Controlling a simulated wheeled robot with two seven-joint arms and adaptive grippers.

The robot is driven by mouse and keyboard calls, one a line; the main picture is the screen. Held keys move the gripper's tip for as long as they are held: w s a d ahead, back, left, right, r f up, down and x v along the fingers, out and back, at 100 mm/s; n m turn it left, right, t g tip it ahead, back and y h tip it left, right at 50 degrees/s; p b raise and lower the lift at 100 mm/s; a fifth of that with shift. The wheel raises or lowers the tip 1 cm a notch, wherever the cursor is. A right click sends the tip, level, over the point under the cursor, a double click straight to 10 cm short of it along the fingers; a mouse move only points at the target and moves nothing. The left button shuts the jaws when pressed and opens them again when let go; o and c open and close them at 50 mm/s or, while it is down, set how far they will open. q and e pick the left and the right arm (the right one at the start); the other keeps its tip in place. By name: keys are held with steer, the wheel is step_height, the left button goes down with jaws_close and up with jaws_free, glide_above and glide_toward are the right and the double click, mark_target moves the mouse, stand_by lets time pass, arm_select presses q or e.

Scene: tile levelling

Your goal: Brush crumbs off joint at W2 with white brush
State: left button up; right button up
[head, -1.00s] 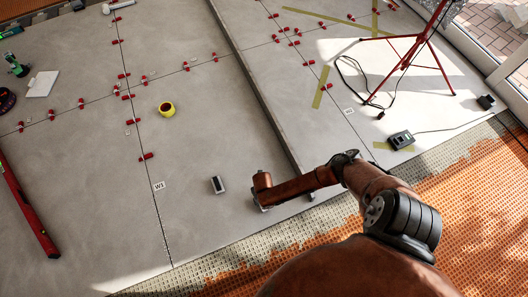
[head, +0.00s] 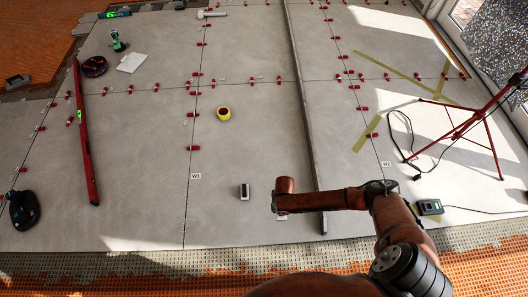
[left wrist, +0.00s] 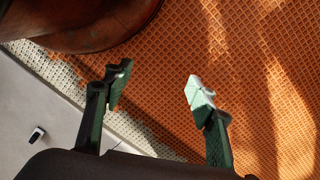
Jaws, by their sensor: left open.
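I cannot make out crumbs there. I cannot clearly identify a white brush. A small dark and pale object (head: 244,190) lies flat on the tile left of my arm; it also seems to show in the left wrist view (left wrist: 37,136). My left gripper (left wrist: 160,92) is open and empty over the orange mat edge in the left wrist view. An arm of mine comes in from the lower right of the head view; no gripper fingers show on it.
A long grey bar (head: 304,100) lies across the tiles. A red tripod (head: 470,125) with a cable and a dark device (head: 429,207) stand right. Orange mat (head: 90,285) borders the front.

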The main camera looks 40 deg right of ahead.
stand_by(0.4)
steer(key=shift+f, duration=0.4)
step_height(320, 180, down, 16)
steer(key=b, duration=0.8)
steer(key=shift+r+b, duration=0.15)
steer(key=shift+b, duration=0.2)
steer(key=shift+f+b, duration=0.4)
steer(key=shift+f, duration=0.3)
arm_select(q)
steer(key=w+d+f+t+h, duration=0.1)
steer(key=w+d+f+t, duration=0.2)
steer(key=w+f, duration=0.2)
steer(key=w+d+f+t+h, duration=0.1)
steer(key=w+d+f+t, duration=0.3)
steer(key=f, duration=0.6)
steer(key=shift+w, duration=1.05)
steer(key=shift+r, duration=0.15)
arm_select(e)
steer(key=shift+r, duration=0.15)
